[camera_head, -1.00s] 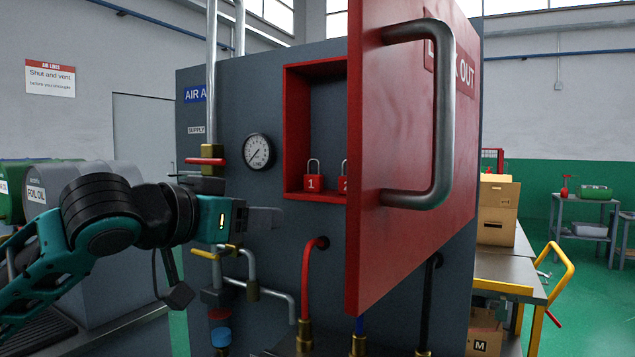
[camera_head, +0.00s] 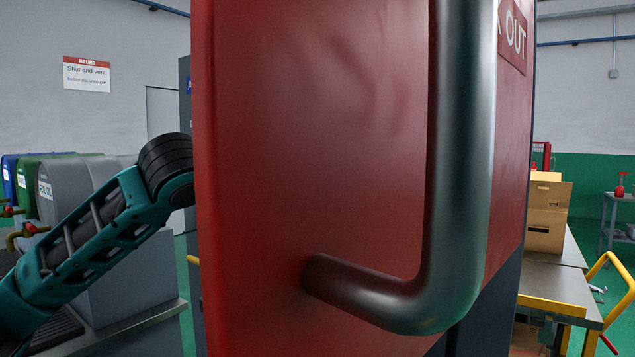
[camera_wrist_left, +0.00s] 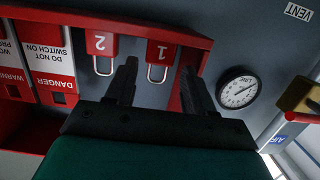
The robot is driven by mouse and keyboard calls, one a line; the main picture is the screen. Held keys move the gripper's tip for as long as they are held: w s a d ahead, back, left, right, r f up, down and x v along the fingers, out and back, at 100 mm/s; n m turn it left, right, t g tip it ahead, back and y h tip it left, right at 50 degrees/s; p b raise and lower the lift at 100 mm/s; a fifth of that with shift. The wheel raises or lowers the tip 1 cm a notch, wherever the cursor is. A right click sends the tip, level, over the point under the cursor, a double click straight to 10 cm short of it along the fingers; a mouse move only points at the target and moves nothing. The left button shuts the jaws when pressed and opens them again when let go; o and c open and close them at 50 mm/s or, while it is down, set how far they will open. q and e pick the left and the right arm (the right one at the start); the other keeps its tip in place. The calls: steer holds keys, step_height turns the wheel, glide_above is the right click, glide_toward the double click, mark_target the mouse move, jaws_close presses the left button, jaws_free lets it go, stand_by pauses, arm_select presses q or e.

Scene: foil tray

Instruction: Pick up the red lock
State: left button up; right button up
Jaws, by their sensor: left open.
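In the left wrist view, which is upside down, two red locks with silver shackles sit in a red cabinet compartment (camera_wrist_left: 207,42). Lock 1 (camera_wrist_left: 161,53) appears between the fingers of my left gripper (camera_wrist_left: 159,67), and lock 2 (camera_wrist_left: 101,45) is just left of them. The left gripper is open and nothing is held; contact with lock 1 cannot be told. In the head view the open red door (camera_head: 270,150) hides the locks, the compartment and my left gripper; only part of my left arm shows. My right gripper is not in view.
Red and white danger tags (camera_wrist_left: 48,65) hang left of the locks in the wrist view. A pressure gauge (camera_wrist_left: 239,91) and a brass fitting (camera_wrist_left: 299,96) are on the right. The door's large metal handle (camera_head: 455,180) juts toward the head camera. A side table (camera_head: 555,276) holds cardboard boxes (camera_head: 547,212).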

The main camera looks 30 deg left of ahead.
arm_select(q)
steer(key=x, duration=0.6)
steer(key=shift+p, duration=0.35)
steer(key=shift+s, duration=0.1)
steer(key=c, duration=0.7)
steer(key=shift+c, duration=0.3)
steer(key=shift+r, duration=0.2)
